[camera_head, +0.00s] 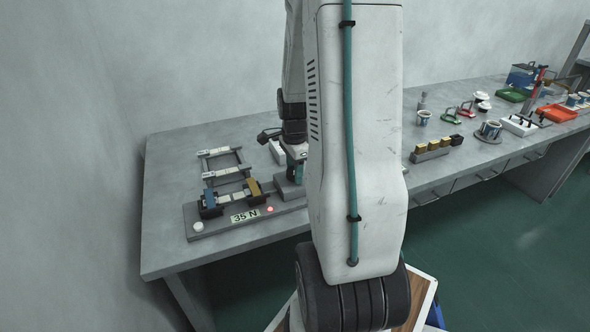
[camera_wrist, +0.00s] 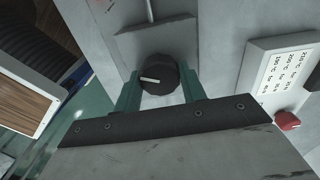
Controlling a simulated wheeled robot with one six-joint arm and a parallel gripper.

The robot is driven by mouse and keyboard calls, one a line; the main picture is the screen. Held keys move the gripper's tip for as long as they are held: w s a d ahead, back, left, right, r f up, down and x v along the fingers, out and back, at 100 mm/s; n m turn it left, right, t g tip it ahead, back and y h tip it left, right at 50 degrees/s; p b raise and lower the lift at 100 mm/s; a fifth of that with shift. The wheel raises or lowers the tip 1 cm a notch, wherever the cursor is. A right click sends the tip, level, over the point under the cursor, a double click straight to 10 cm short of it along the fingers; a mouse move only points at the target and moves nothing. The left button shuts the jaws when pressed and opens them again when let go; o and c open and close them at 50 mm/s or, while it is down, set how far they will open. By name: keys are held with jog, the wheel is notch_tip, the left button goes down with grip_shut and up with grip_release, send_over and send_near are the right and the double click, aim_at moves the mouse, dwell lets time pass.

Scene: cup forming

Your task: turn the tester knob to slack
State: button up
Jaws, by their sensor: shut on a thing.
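The tester (camera_head: 232,228) is a grey base at the left end of the bench, with a plate reading "35 N", a lit red lamp (camera_head: 270,209) and a white button (camera_head: 198,226). A light strip (camera_head: 234,197) spans between its two clamps. In the wrist view the tester knob (camera_wrist: 159,76) is round and black with a white pointer line toward the left. My gripper (camera_wrist: 160,93) has its green fingers on both sides of the knob and is shut on it. In the head view my arm hides the knob; the slack mark cannot be made out.
A rack with pale strips (camera_head: 222,165) stands behind the tester. A white panel with printed temperatures (camera_wrist: 284,78) and a red knob (camera_wrist: 287,121) is to the right in the wrist view. Cups, trays and blocks (camera_head: 432,149) occupy the bench to the right.

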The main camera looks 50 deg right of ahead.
jog(key=n, duration=1)
jog(key=shift+n, duration=0.3)
jog(key=n, duration=0.4)
jog(key=shift+n, duration=0.3)
jog(key=n, duration=1)
jog(key=shift+s+a+n, duration=0.1)
jog(key=shift+n, duration=0.3)
jog(key=n, duration=0.4)
jog(key=shift+n, duration=0.3)
jog(key=n, duration=1)
